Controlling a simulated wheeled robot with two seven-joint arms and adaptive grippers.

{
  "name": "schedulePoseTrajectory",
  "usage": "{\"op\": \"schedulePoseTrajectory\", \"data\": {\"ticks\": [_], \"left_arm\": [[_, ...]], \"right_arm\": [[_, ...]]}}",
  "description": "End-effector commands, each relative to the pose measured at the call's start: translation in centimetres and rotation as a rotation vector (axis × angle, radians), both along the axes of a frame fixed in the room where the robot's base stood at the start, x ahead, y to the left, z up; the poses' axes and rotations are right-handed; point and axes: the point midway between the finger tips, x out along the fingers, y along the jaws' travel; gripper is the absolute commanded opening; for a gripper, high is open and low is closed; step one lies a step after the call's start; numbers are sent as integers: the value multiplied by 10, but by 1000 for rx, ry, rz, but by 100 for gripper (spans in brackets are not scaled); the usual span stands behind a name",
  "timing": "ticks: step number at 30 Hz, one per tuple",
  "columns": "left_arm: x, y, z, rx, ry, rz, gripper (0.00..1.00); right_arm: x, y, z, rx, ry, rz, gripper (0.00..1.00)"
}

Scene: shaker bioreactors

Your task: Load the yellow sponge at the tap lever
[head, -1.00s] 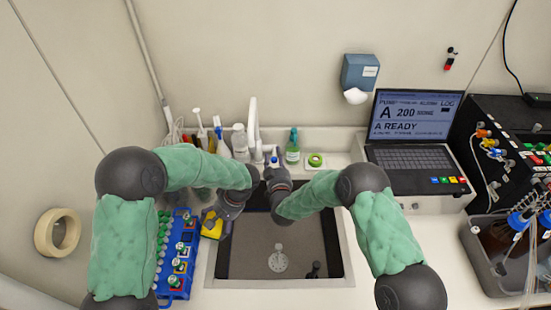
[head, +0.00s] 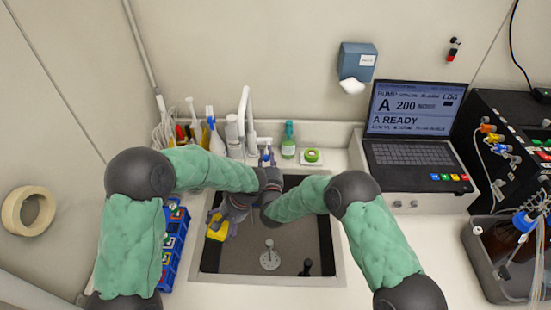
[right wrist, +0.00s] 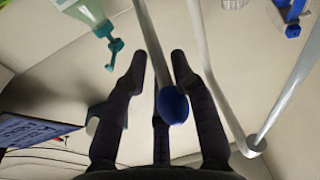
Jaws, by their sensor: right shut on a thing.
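The yellow sponge (head: 216,226) is at my left gripper (head: 232,209), over the left side of the sink; the gripper appears shut on it, with its fingertips partly hidden. My right gripper (head: 267,166) is at the tap behind the sink, largely hidden by the arms in the head view. In the right wrist view, its dark fingers (right wrist: 158,66) stand on both sides of the tap lever (right wrist: 153,45), a pale rod with a blue knob (right wrist: 172,103). The grip appears shut on this lever. The curved white tap (head: 244,110) rises just behind.
The grey sink (head: 285,240) lies below both arms. A blue rack (head: 172,245) stands left.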

Motion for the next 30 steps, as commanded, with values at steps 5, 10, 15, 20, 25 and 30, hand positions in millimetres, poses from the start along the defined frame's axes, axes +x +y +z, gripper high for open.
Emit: {"op": "schedulePoseTrajectory", "data": {"ticks": [5,10,15,20,25,30], "left_arm": [[0,0,-20,0,0,1,57],[0,0,-24,0,0,1,57],[0,0,-23,0,-1,0,57],[0,0,-23,0,0,1,57],[0,0,-23,0,0,1,57],[0,0,-23,0,0,0,57]], "right_arm": [[-4,-1,-12,-1,-28,-2,0],[-5,0,-11,0,-43,-1,0],[-5,0,-9,0,-44,-1,0],[-5,0,-9,0,-45,-1,35],[-4,-1,-8,0,-47,-1,45],[-4,-1,-7,1,-49,-2,45]]}}
